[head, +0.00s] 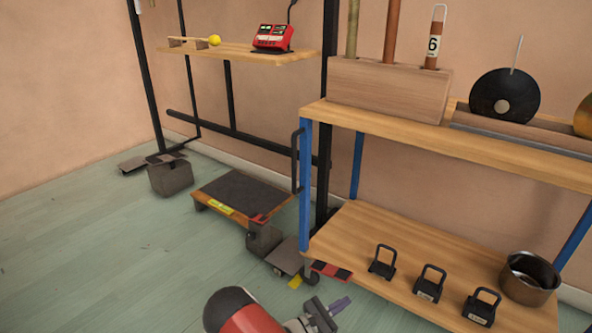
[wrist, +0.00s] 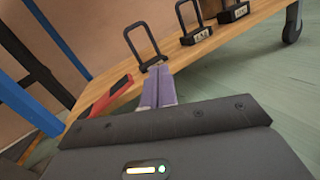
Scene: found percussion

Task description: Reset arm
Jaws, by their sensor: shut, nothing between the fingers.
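My gripper (head: 325,308) shows at the bottom of the head view, low in front of the cart's lower shelf. In the wrist view my gripper (wrist: 158,88) has its two purple-grey fingers together, with nothing between them. The fingertips point toward the edge of the wooden lower shelf (wrist: 180,55) and a black-handled weight (wrist: 143,45); I cannot tell how far apart they are. My arm, red and black, comes in from the bottom of the head view.
The cart's lower shelf (head: 350,235) holds several black-handled weights (head: 430,284) and a metal pot (head: 529,279). A low step platform (head: 240,195) and grey blocks (head: 170,178) stand on the floor. A small shelf (head: 240,53) holds a red device (head: 273,37). Floor at left is clear.

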